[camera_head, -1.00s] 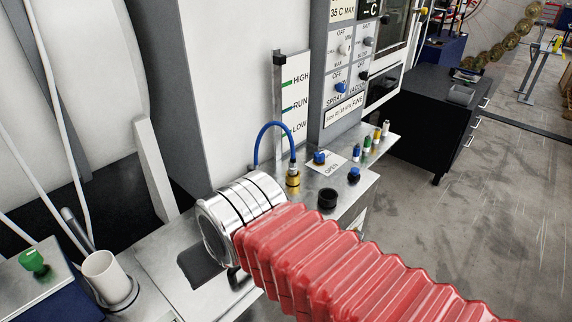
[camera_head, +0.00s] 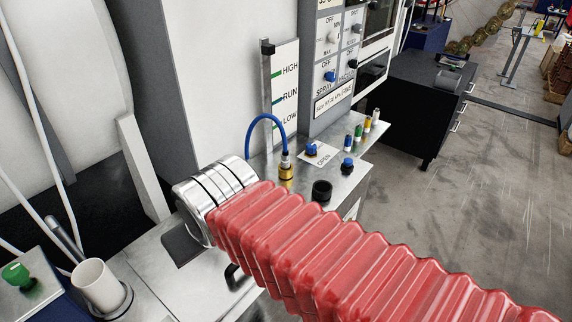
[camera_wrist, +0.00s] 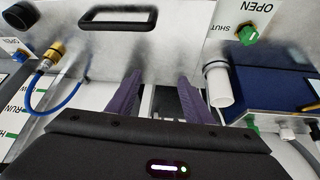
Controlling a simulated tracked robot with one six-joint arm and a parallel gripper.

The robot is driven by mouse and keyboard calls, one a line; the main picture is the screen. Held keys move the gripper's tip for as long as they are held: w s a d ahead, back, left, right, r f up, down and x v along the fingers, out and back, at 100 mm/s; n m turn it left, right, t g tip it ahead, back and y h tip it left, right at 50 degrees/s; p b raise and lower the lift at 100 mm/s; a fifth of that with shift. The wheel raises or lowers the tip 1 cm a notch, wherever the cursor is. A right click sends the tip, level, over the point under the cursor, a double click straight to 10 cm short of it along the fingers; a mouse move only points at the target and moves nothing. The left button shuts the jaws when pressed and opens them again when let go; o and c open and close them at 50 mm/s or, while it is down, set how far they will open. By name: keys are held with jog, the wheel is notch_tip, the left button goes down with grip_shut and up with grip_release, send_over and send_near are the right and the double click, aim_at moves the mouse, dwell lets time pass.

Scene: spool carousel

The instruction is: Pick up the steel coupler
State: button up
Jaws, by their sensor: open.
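A blue hose (camera_head: 253,125) arches down to a small silver fitting (camera_head: 286,158), which I take for the steel coupler. It stands upright on a brass fitting (camera_head: 286,173) on the metal bench top. In the wrist view, the brass fitting (camera_wrist: 55,51) is at the upper left with the silver piece (camera_wrist: 44,66) at the hose end. My gripper (camera_wrist: 159,80) has its two purple fingers apart with nothing between them. The coupler is well to the left of them in that view. In the head view, my arm hides the fingers.
A black ring-shaped socket (camera_head: 322,190) and blue knobs (camera_head: 347,165) are near the fitting. A black handle (camera_wrist: 120,18) is above my fingers in the wrist view.

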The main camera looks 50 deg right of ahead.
jog(key=w+d+f+m+t+h, duration=0.15)
jog(key=w+d, duration=0.25)
jog(key=d, duration=0.5)
jog(key=w+d+f+t+h, duration=0.15)
jog(key=w+d, duration=0.25)
jog(key=d, duration=0.4)
jog(key=w+d+m+h, duration=0.15)
jog(key=w+d, duration=0.25)
jog(key=d, duration=0.5)
jog(key=t, duration=0.5)
send_near(288, 162)
jog(key=shift+s+a+r+y, duration=0.1)
jog(key=shift+s+r+y, duration=0.15)
jog(key=shift+s, duration=0.25)
jog(key=shift+s+r+y, duration=0.2)
jog(key=shift+s, duration=0.25)
jog(key=shift+w, duration=0.1)
jog(key=shift+x, duration=4.2)
